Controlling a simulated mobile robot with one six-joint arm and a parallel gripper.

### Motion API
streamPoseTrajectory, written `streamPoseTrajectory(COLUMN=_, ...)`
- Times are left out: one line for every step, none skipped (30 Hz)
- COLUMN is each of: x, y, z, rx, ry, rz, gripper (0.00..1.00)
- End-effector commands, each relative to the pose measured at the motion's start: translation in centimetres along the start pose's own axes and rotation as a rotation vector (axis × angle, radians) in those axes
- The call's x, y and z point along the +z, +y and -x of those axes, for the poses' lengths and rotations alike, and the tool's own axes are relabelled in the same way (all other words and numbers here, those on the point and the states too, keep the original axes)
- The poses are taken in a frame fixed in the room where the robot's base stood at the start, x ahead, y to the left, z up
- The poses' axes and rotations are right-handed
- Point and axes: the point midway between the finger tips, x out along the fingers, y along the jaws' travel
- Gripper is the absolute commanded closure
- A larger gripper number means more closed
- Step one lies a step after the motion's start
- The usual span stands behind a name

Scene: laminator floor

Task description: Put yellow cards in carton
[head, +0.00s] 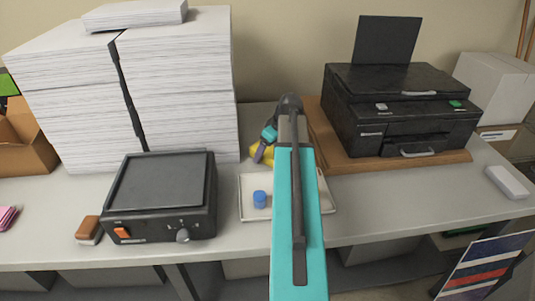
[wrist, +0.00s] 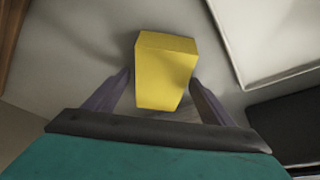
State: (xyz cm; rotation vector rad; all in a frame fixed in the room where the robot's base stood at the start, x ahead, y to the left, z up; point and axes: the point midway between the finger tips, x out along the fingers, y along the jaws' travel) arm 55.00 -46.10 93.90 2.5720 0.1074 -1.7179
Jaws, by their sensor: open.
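The yellow cards, a thick yellow block (wrist: 165,75), stand on the grey table in the wrist view. In the head view only parts of the yellow cards (head: 256,150) show behind my gripper (head: 264,147), near the back of the white tray. My gripper (wrist: 160,82) is open, with one finger on each side of the yellow block. Whether the fingers touch it I cannot tell. An open brown cardboard carton (head: 28,150) is at the far left, partly cut off by the picture edge.
Tall paper stacks (head: 180,95) stand between the carton and my gripper. A black laminator (head: 160,195) sits in front of them. A white tray (head: 247,213) holds a blue-capped item (head: 260,199). A black printer (head: 400,105) stands on a wooden board at right.

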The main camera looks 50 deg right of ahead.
Motion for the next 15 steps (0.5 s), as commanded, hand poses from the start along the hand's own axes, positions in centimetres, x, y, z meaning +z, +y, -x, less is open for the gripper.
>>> streamPoseTrajectory(x=-0.01, y=-0.02, z=0.00, rx=0.000, ry=0.000, rz=0.000, gripper=0.23)
streamPoseTrajectory(x=-0.01, y=-0.02, z=0.00, rx=0.000, ry=0.000, rz=0.000, gripper=0.23)
streamPoseTrajectory(x=-0.02, y=-0.02, z=0.01, rx=0.000, ry=0.000, rz=0.000, gripper=0.23)
streamPoseTrajectory(x=-0.02, y=-0.03, z=0.00, rx=0.000, ry=0.000, rz=0.000, gripper=0.23)
streamPoseTrajectory(x=-0.02, y=-0.03, z=0.00, rx=0.000, ry=0.000, rz=0.000, gripper=0.23)
streamPoseTrajectory(x=-0.02, y=-0.03, z=0.00, rx=0.000, ry=0.000, rz=0.000, gripper=0.30)
streamPoseTrajectory(x=-0.03, y=-0.03, z=0.00, rx=0.000, ry=0.000, rz=0.000, gripper=0.35)
streamPoseTrajectory(x=-0.03, y=-0.03, z=0.00, rx=0.000, ry=0.000, rz=0.000, gripper=0.40)
streamPoseTrajectory(x=-0.03, y=-0.04, z=0.00, rx=0.000, ry=0.000, rz=0.000, gripper=0.47)
streamPoseTrajectory(x=-0.03, y=-0.04, z=0.00, rx=-0.001, ry=0.000, rz=0.000, gripper=0.52)
streamPoseTrajectory(x=-0.03, y=-0.04, z=0.00, rx=0.000, ry=0.000, rz=0.001, gripper=0.57)
streamPoseTrajectory(x=-0.03, y=-0.05, z=0.00, rx=-0.001, ry=0.000, rz=0.001, gripper=0.64)
streamPoseTrajectory(x=-0.04, y=-0.05, z=0.00, rx=-0.001, ry=0.000, rz=0.001, gripper=0.69)
streamPoseTrajectory(x=-0.04, y=-0.05, z=0.00, rx=-0.001, ry=0.000, rz=0.001, gripper=0.74)
streamPoseTrajectory(x=-0.07, y=-0.05, z=0.03, rx=0.000, ry=0.001, rz=0.001, gripper=0.80)
